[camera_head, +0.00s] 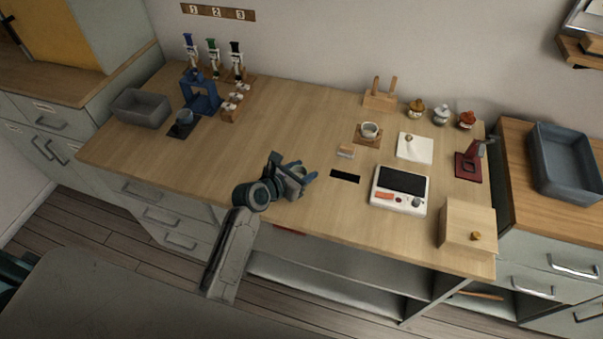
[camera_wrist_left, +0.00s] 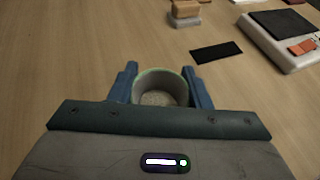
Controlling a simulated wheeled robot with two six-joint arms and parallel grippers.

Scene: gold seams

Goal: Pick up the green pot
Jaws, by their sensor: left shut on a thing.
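The green pot (camera_wrist_left: 160,90) shows in the left wrist view as a small round grey cup with a thin green rim and a pale speckled inside. My left gripper (camera_wrist_left: 162,82) has its blue fingers on both sides of the pot and is shut on it. In the head view my left gripper (camera_head: 304,178) is over the front middle of the wooden worktop (camera_head: 270,120), and it mostly hides the pot there. I cannot tell whether the pot touches the worktop. My right gripper is not in view.
A black mat (camera_head: 345,176) and a white scale (camera_head: 400,189) lie right of my left gripper. A wooden box (camera_head: 468,226) is at the front right, a grey bin (camera_head: 142,107) at the far left. The worktop left of the gripper is clear.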

